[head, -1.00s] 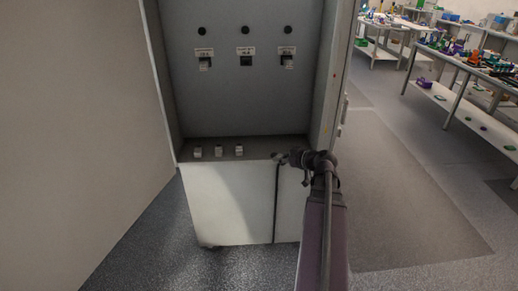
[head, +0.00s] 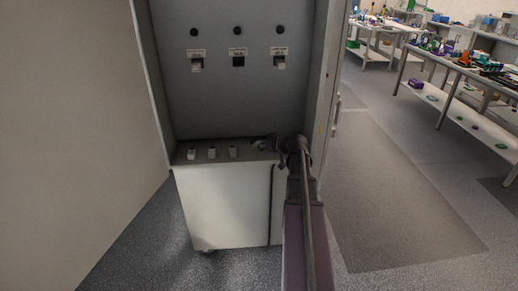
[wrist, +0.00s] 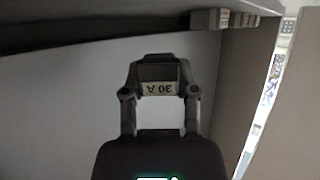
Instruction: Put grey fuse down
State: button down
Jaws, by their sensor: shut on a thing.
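My gripper (wrist: 158,72) is shut on a grey fuse (wrist: 163,89) whose label reads "30 A" upside down in the wrist view. In the head view my gripper (head: 263,144) is at the right end of the cabinet's ledge (head: 222,161), small and dark, and the held fuse cannot be made out there. I cannot tell whether the fuse touches the ledge.
The cabinet's back panel (head: 230,105) has three labelled positions with dark knobs above. Light blocks sit at the left and right positions; the middle one (head: 238,61) looks dark. The cabinet's right side wall (head: 322,100) is close to my arm. Workbenches (head: 470,70) stand far right.

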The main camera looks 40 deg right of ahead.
aim_at(257, 153)
jog(key=shift+w+d, duration=0.1)
jog(key=shift+w, duration=0.45)
jog(key=shift+w+d+f+b, duration=0.15)
jog(key=shift+w+f+b, duration=0.65)
jog(key=shift+f+b, duration=1.1)
jog(key=shift+f, duration=0.1)
jog(key=shift+c, duration=1.9)
grip_release()
jog(key=shift+s+r, duration=0.25)
jog(key=shift+r, duration=0.05)
jog(key=p+v, duration=0.4)
jog(key=v, duration=0.7)
jog(key=shift+s+p, duration=0.25)
jog(key=shift+p, duration=0.1)
